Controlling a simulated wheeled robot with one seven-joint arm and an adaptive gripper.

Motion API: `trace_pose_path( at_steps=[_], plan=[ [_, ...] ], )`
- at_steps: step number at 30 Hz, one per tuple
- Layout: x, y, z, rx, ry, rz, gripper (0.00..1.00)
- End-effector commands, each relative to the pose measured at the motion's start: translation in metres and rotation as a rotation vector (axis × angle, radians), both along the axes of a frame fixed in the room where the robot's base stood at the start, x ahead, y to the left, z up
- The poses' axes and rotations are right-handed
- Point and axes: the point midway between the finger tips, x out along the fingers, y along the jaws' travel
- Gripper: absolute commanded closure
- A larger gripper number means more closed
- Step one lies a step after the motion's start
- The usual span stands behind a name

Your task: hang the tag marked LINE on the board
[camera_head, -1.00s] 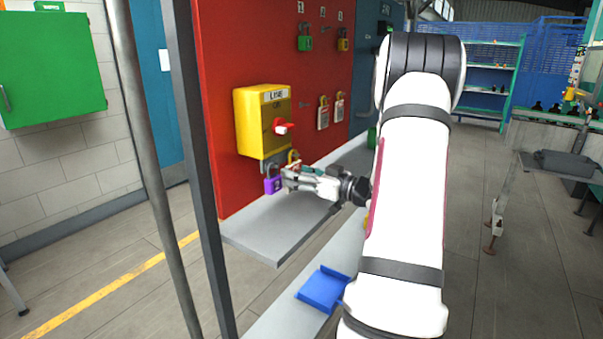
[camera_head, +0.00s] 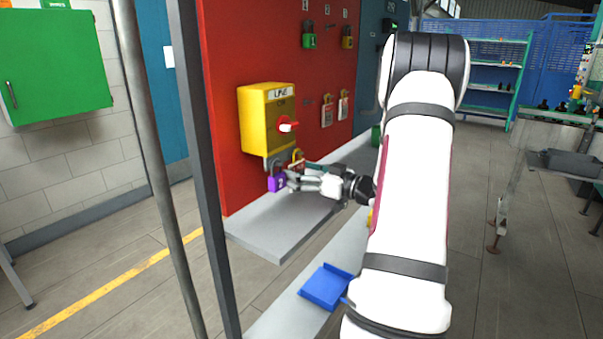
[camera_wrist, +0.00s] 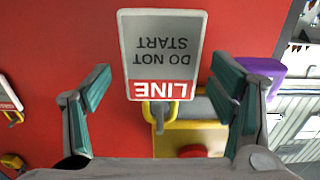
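The tag marked LINE (camera_wrist: 162,55) fills the upper middle of the wrist view, its print upside down: "LINE" in a red band, "DO NOT START" on grey. A yellow loop (camera_wrist: 160,108) at its red end is at a grey hook below the yellow box (camera_head: 267,120). My gripper (camera_wrist: 163,85) is open, one finger on each side of the tag with gaps to both. In the head view my gripper (camera_head: 290,183) is beside the purple padlock (camera_head: 277,181), and the tag is mostly hidden there. The red board (camera_head: 225,60) stands behind.
Two other tags (camera_head: 327,113) (camera_head: 343,106) hang on the board, with a green padlock (camera_head: 309,41) and a yellow one (camera_head: 347,42) above. A grey ledge (camera_head: 280,235) juts out below my gripper. A blue tray (camera_head: 325,287) lies lower. A dark post (camera_head: 205,180) stands at left.

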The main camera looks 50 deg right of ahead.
Motion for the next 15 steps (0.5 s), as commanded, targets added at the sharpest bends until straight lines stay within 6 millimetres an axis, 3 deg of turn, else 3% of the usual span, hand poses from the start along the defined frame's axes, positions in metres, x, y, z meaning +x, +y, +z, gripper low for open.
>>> trace_pose_path(
  at_steps=[8, 15],
  plan=[
    [-0.003, -0.001, 0.0, 0.0, 0.001, -0.001, 0.23],
    [-0.038, -0.004, 0.0, 0.0, 0.001, -0.004, 0.23]
  ],
)
